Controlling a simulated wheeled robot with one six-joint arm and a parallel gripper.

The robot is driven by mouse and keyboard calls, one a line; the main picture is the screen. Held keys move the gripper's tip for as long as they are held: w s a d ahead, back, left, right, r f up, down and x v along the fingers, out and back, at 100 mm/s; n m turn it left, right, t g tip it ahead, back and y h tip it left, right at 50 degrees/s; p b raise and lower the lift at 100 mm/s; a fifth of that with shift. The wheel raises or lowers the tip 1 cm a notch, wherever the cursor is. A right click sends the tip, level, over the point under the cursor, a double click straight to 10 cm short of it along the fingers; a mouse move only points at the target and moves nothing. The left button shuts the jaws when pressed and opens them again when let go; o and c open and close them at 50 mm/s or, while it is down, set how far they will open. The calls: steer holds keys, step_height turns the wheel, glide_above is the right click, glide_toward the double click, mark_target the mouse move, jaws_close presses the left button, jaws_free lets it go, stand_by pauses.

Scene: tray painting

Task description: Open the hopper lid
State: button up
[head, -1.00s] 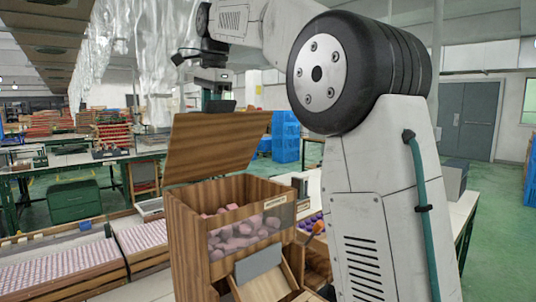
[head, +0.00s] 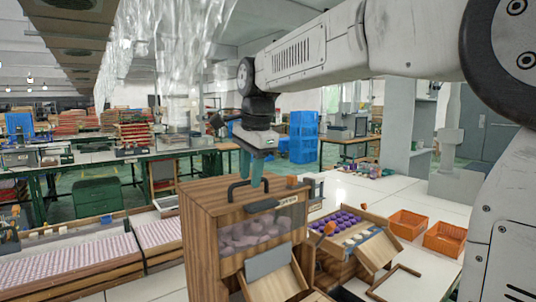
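The wooden hopper (head: 203,245) stands in the lower middle of the head view, with pink pieces behind its clear front window. Its wooden lid (head: 207,189) lies flat and closed on top, with a dark arched handle (head: 234,188). My gripper (head: 251,178) points down over the lid from above, its teal fingers apart at the handle. I cannot tell whether the fingers touch the handle, and nothing is seen held in them.
A wooden bin with purple pieces (head: 340,220) is right of the hopper. Two orange crates (head: 444,239) stand on the white table further right. Trays of pale pink pieces (head: 70,262) lie to the left. My arm reaches across the upper right.

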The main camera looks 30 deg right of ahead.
step_height(320, 180, up, 7)
steer(key=s, duration=0.1)
steer(key=shift+s+d+f+n, duration=0.1)
steer(key=shift+s+f+n, duration=0.3)
steer(key=shift+s, duration=0.45)
steer(key=shift+s+d+f+n, duration=0.1)
steer(key=shift+s+f+n, duration=0.15)
steer(key=shift+s+n, duration=0.4)
steer(key=shift+s+d+f+n, duration=0.1)
steer(key=shift+s+f+n, duration=0.2)
steer(key=shift+s, duration=0.7)
